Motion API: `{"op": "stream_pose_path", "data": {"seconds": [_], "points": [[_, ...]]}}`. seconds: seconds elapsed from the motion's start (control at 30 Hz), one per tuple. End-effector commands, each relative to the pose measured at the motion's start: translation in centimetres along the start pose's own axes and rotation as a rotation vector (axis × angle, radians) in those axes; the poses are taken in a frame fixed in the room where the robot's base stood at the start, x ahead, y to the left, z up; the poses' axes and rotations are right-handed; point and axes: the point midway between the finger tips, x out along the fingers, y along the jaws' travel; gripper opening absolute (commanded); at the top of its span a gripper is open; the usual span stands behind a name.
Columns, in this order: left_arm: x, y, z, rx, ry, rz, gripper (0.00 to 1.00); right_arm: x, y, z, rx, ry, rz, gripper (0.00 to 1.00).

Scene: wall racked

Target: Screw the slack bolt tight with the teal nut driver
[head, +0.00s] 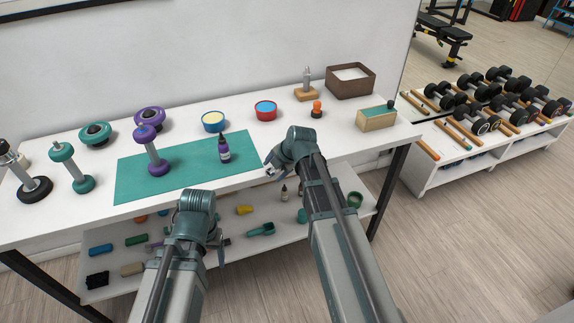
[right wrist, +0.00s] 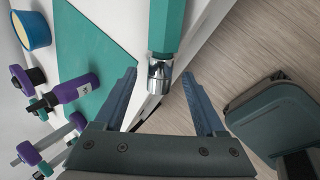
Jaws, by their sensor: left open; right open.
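In the right wrist view a teal handle with a chrome end (right wrist: 165,35), which looks like the nut driver, lies ahead of and between the open fingers of my right gripper (right wrist: 163,84). I cannot tell whether it touches them. In the head view my right gripper (head: 270,168) is over the table's front edge, right of the teal mat; the driver cannot be made out there. My left gripper (head: 217,248) is open and low, in front of the lower shelf. A wooden block with an upright metal post (head: 306,84) stands at the back; I cannot tell if it bears the slack bolt.
The white table (head: 330,150) holds a teal mat (head: 190,180) with a purple bottle (head: 223,148) and purple dumbbell (head: 152,152). Behind are bowls, an orange-topped item (head: 317,109), a brown box (head: 350,81) and a teal-topped wooden box (head: 376,118). The lower shelf holds small items.

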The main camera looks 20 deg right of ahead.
Motion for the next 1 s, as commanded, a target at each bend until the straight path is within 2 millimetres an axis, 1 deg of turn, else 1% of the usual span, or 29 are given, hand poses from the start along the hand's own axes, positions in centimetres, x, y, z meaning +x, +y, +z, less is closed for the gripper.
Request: {"op": "stream_pose_path", "data": {"seconds": [0.07, 0.1, 0.27, 0.4, 0.5, 1.0], "points": [[-0.11, -0.01, 0.01, 0.000, 0.000, 0.000, 0.71, -0.11, 0.04, -0.02, 0.000, 0.000, 0.000, 0.72], [-0.11, -0.01, 0.01, 0.000, 0.000, 0.000, 0.71, -0.11, 0.04, -0.01, 0.000, 0.000, 0.000, 0.69], [-0.11, -0.01, 0.01, 0.000, 0.000, 0.000, 0.71, -0.11, 0.03, -0.02, 0.000, 0.000, 0.000, 0.40], [-0.11, -0.01, 0.01, 0.000, 0.000, 0.000, 0.71, -0.12, 0.03, -0.02, 0.000, 0.000, 0.000, 0.15], [-0.11, -0.01, 0.01, 0.000, 0.000, 0.000, 0.71, -0.12, 0.02, -0.02, 0.000, 0.000, 0.000, 0.00], [-0.35, -0.03, 0.02, 0.000, 0.000, 0.000, 0.71, -0.28, 0.23, -0.13, 0.000, 0.000, 0.001, 0.00]]}}
